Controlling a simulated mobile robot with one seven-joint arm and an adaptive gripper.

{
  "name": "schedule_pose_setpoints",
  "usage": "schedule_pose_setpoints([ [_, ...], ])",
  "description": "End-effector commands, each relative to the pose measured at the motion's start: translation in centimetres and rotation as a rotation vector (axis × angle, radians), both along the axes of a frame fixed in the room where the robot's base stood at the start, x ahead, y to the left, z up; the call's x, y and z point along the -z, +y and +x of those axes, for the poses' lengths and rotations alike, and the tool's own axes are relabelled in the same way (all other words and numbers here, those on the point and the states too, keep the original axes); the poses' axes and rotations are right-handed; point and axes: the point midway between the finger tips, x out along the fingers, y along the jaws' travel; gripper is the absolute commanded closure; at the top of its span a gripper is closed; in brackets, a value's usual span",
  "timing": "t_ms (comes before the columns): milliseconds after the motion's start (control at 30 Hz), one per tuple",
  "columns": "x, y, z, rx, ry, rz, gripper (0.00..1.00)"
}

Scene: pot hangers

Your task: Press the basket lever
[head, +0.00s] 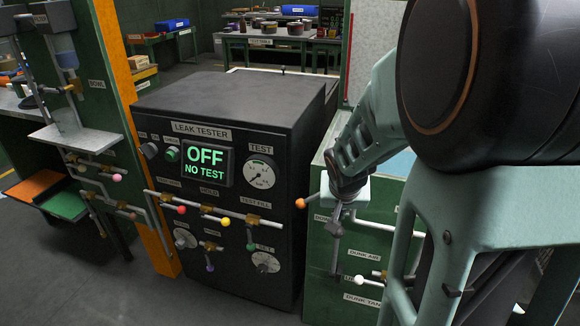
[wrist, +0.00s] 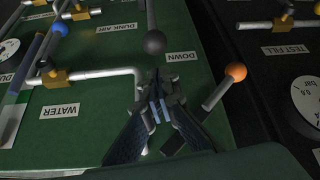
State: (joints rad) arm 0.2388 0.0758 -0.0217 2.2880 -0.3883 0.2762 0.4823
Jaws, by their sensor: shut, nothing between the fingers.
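No label reading "basket" is legible, so I cannot tell for sure which lever is the basket lever. In the wrist view, a lever with a black ball knob (wrist: 154,42) stands by the DOWN label (wrist: 183,57) on the green dunk tank panel (wrist: 110,70). A short grey lever with an orange ball knob (wrist: 236,72) is to its right; the orange knob also shows in the head view (head: 300,203). My gripper (wrist: 158,88) is shut and empty, just below the black knob in the picture. Contact cannot be told. In the head view my arm hides part of the tank.
The black leak tester (head: 235,130) stands to the left, its screen reading OFF, NO TEST. Coloured valve knobs and pipes (head: 190,205) stick out from its front. In the wrist view, a white pipe (wrist: 100,75) with a blue-knobbed valve runs left of my gripper.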

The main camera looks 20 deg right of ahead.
Motion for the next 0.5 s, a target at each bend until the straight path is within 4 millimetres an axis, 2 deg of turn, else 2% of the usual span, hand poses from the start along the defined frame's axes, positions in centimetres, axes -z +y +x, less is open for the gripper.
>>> schedule_pose_setpoints([
  [33,1.4,-0.2,0.4,0.001,0.004,0.001,1.0],
  [200,3.7,-0.9,1.6,0.001,0.003,0.0,1.0],
  [500,5.3,-1.4,2.7,0.001,0.0,0.0,1.0],
])
